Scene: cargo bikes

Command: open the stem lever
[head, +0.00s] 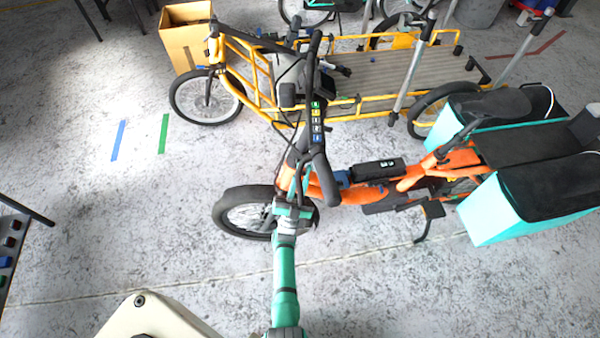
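An orange cargo bike (325,190) stands upright in the middle of the head view, its front wheel (240,212) pointing left. Its black handlebar (318,165) runs up and down the picture above the front end. The stem lever cannot be made out; it is too small or hidden among the dark parts around the stem. My teal arm reaches up from the bottom of the view. My gripper (297,178) is at the front of the orange bike, below the middle of the handlebar. Its fingers blend with the bike, so whether they are open or touching anything cannot be told.
A yellow cargo bike (350,110) with a flat deck stands close behind. Teal side bags (500,215) hang at the orange bike's rear. A cardboard box (183,45) stands at the back left. A bench edge (25,208) is at far left.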

